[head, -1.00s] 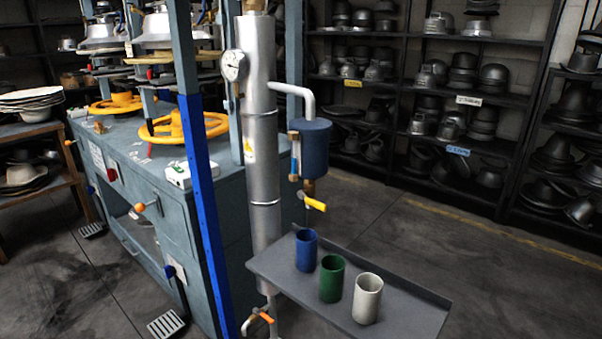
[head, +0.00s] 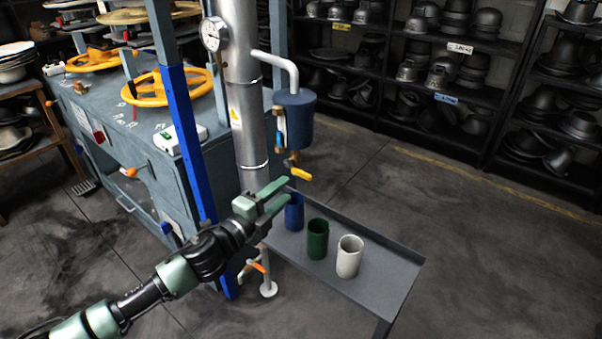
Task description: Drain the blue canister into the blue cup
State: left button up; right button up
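The blue canister (head: 293,117) hangs beside the silver vertical pipe, with a sight tube on its left side. A yellow valve handle (head: 300,175) sits at its outlet below. The blue cup (head: 294,212) stands upright on the grey tray (head: 385,262), below the canister and partly hidden by my gripper. My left gripper (head: 281,196) is open, its two green fingers apart and pointing right, just left of the blue cup in the picture. I see nothing between the fingers. My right gripper is not in view.
A green cup (head: 317,240) and a white cup (head: 348,257) stand on the tray right of the blue cup. The silver pipe (head: 241,90) with a gauge (head: 213,34) and the blue post (head: 188,140) stand close to my arm. Floor right of the tray is clear.

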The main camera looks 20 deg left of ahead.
aim_at(300, 175)
pick_arm(q)
jog(key=shift+m+h, duration=0.3)
jog(key=shift+m, duration=0.3)
jog(key=x, duration=0.5)
jog(key=p+x, duration=0.1)
jog(key=x, duration=0.2)
jog(key=shift+w+r, duration=0.2)
jog(key=shift+r, duration=0.1)
grip_shut()
dwell(0.6)
